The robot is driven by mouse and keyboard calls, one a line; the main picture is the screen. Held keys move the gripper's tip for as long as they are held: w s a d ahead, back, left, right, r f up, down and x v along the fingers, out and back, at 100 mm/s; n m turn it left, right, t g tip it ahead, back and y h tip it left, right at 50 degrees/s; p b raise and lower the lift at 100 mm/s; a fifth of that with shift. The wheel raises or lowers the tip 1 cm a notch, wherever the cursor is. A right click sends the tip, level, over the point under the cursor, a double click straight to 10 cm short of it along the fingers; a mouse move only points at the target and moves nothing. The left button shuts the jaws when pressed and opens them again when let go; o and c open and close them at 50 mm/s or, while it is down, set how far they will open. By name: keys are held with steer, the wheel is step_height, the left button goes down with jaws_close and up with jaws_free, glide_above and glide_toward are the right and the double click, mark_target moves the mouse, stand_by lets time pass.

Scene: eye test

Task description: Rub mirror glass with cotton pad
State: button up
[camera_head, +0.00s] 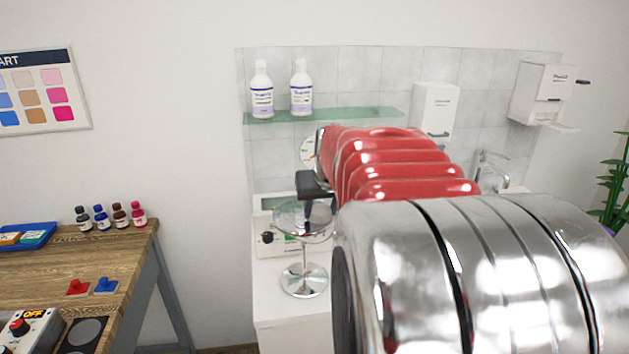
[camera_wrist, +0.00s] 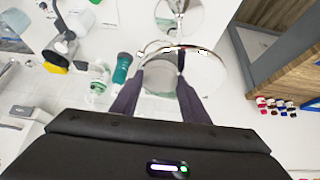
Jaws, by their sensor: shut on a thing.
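The round table mirror (camera_head: 304,280) stands on a chrome foot on the white counter, left of my arm in the head view. Its round head with a shiny rim (camera_wrist: 222,75) shows in the wrist view, just beyond my fingers. My gripper (camera_wrist: 160,76) is at the mirror head, its two dark fingers apart with a pale round thing between them, which looks like the cotton pad (camera_wrist: 158,84). The fingers overlap the mirror face in the picture; I cannot tell whether the pad touches the glass. In the head view my arm hides part of the counter.
A glass shelf (camera_head: 350,116) with two white bottles hangs behind the mirror. A teal-capped bottle (camera_wrist: 122,67) stands close to my left finger. A wooden table (camera_head: 60,255) with small bottles (camera_head: 102,218) stands at left. A tap (camera_head: 489,165) is at right.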

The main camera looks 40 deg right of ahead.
steer(key=shift+s+r, duration=0.2)
steer(key=shift+r, duration=0.05)
steer(key=shift+w+d+r, duration=0.1)
steer(key=shift+r, duration=3.6)
